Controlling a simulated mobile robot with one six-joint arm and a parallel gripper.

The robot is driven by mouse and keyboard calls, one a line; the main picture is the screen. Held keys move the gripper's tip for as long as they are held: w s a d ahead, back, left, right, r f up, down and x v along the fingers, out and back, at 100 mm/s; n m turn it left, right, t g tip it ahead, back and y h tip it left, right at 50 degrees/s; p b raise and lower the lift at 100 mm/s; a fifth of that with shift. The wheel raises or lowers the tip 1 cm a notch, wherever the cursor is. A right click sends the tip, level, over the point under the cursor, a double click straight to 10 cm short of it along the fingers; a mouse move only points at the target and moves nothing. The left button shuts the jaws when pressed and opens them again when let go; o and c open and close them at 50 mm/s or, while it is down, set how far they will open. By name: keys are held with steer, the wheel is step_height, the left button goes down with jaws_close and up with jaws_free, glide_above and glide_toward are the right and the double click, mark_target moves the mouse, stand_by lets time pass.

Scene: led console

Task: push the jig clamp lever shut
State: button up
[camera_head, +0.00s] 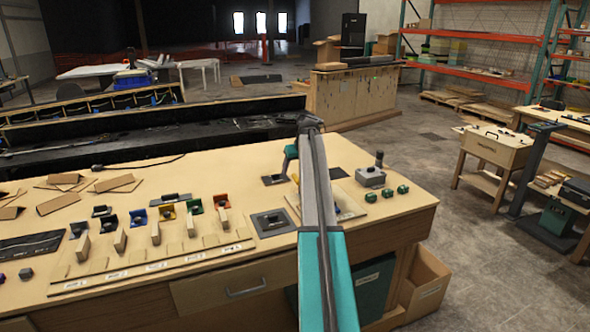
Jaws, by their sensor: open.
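My arm, teal and grey, rises from the bottom edge and crosses the bench in the head view. My gripper cannot be made out; the arm's own links cover the area where it may be.
A grey box with an upright black-knobbed handle (370,174) stands right of the arm, near several green parts (387,192). A slotted wooden rack (150,262) and coloured blocks (193,206) lie left. A dark square fixture (272,222) sits close left of the arm.

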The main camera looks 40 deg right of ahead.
steer(key=shift+r+p, duration=1.55)
steer(key=shift+r, duration=0.25)
steer(key=shift+f, duration=0.1)
